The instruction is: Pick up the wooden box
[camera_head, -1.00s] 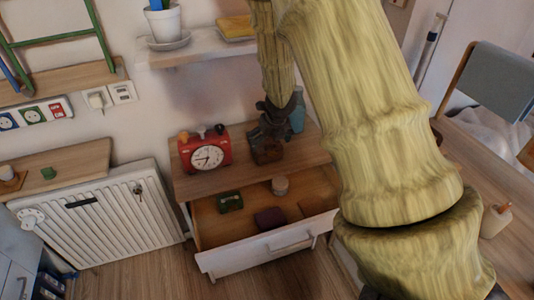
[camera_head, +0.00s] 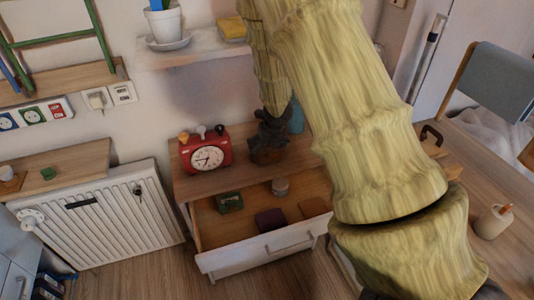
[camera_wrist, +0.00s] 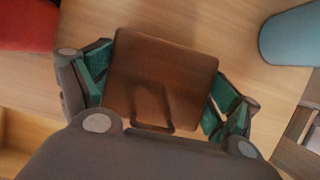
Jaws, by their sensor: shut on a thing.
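The wooden box (camera_wrist: 165,75) is brown and square-topped in the wrist view, with a dark loop shape at its near edge. My gripper (camera_wrist: 160,90) has its two green-padded fingers against the box's left and right sides and is shut on it. In the head view the box (camera_head: 266,157) is a small dark brown block at the cabinet top, beside the red clock. My gripper (camera_head: 270,135) is directly above it there. I cannot tell whether the box is clear of the surface.
The red alarm clock (camera_head: 206,150) stands close on the left. A blue cylinder (camera_wrist: 293,36) stands on the right. Below, an open drawer (camera_head: 240,225) holds several small things. A shelf (camera_head: 190,52) with a potted plant hangs above.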

